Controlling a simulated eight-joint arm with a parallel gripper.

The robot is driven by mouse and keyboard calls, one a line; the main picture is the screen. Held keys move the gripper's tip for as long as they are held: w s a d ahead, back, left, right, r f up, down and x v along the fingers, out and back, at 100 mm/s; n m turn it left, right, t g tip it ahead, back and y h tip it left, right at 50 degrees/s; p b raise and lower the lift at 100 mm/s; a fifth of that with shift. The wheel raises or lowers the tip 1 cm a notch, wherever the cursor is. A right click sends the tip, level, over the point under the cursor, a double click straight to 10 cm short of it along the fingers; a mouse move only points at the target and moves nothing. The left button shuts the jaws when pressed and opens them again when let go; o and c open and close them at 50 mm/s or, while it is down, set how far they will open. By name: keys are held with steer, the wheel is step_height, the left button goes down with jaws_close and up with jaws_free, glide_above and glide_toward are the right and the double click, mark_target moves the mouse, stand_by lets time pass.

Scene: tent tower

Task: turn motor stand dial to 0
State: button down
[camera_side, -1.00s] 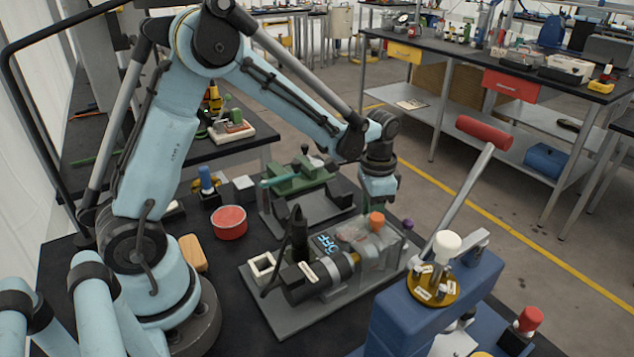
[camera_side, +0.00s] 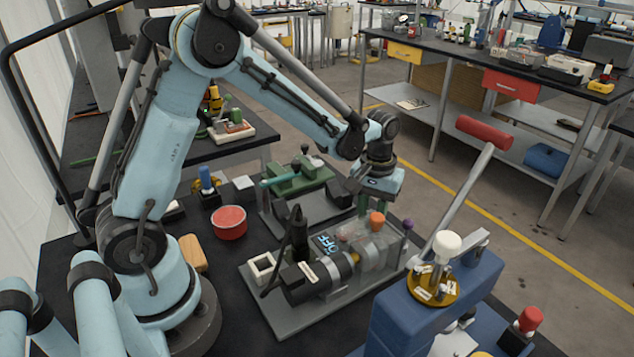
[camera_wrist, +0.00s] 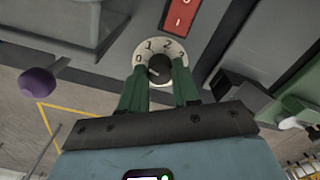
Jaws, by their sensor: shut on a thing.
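The motor stand (camera_side: 290,322) is a grey plate with a dark motor (camera_side: 305,284), and a small display on it reads OFF in blue. In the wrist view its dial (camera_wrist: 147,46) has a white face with the numbers 0, 1, 2 and a partly hidden one at the right. The dark round knob (camera_wrist: 160,69) sits in the middle. My gripper (camera_wrist: 161,75) has its green fingers shut on the knob, one on each side. The knob's pointer is too small to read surely. In the side view my gripper (camera_side: 362,204) is behind the stand, and the dial is hidden.
A red switch (camera_wrist: 181,16) marked 1 is close to the dial. A purple knob (camera_wrist: 37,83) is at the left in the wrist view. A green vise-like tool (camera_side: 300,178) stands behind the stand. A blue machine with a long red-handled lever (camera_side: 484,132) stands at the front right.

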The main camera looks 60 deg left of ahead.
steer(key=shift+n, duration=1.5)
steer(key=c, duration=0.8)
jaws_free()
step_height(320, 180, up, 12)
